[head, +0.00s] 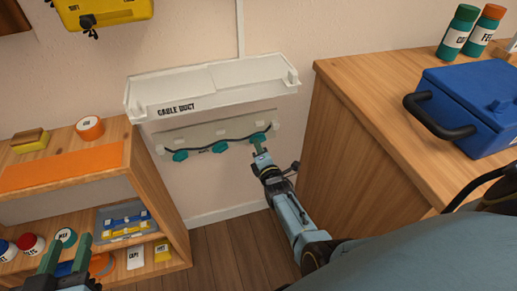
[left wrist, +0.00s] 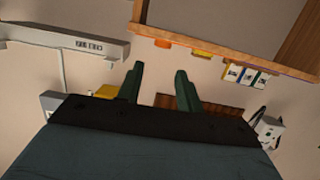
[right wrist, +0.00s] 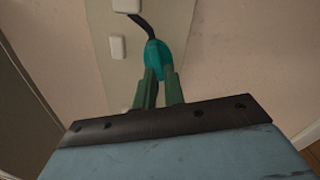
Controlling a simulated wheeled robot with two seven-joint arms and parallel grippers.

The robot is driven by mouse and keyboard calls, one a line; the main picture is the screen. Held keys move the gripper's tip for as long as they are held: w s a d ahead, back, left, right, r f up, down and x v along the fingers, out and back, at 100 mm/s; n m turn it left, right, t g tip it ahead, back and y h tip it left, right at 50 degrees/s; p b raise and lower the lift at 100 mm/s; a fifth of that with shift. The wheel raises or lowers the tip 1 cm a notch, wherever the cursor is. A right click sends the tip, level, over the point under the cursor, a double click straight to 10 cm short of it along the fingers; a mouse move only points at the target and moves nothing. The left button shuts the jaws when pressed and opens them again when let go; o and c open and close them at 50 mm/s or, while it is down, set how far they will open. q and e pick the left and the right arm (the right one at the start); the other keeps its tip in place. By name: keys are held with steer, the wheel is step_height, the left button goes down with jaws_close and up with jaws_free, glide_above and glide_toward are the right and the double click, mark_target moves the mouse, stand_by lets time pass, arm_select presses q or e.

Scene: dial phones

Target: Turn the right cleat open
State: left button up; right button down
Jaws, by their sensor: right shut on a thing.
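A pale panel (head: 200,133) on the wall under the cable duct carries three teal cleats along a dark cable. The right cleat (head: 258,138) sits at the panel's right end, with the cable running to it. My right gripper (head: 259,147) is shut on it; in the right wrist view the teal cleat (right wrist: 157,52) stands up between the green fingertips (right wrist: 158,75). The middle cleat (head: 219,147) and the left cleat (head: 180,155) are untouched. My left gripper (head: 68,252) is open and empty before the shelf; its fingers also stand apart in the left wrist view (left wrist: 157,75).
The white cable duct (head: 210,92) juts out just above the panel. A wooden shelf (head: 165,215) with jars and boxes stands at left. A wooden cabinet (head: 345,140) bearing a blue toolbox (head: 470,110) stands close right of my right arm.

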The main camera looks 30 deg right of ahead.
arm_select(q)
steer(key=shift+w+d+r+t+h+b, duration=0.15)
steer(key=shift+r+t, duration=0.3)
steer(key=shift+r, duration=0.25)
steer(key=shift+d+r+t+h+b, duration=0.2)
steer(key=shift+r+t, duration=0.3)
steer(key=shift+r, duration=0.25)
steer(key=shift+w+d+r+t+h+b, duration=0.15)
steer(key=shift+r+t, duration=0.3)
steer(key=shift+r, duration=0.25)
arm_select(e)
steer(key=shift+d+f+n, duration=0.1)
steer(key=shift+f+n, duration=0.1)
steer(key=shift+n, duration=0.9)
arm_select(q)
steer(key=shift+s, duration=0.1)
arm_select(e)
steer(key=c, duration=1.5)
jaws_free()
steer(key=shift+s, duration=0.15)
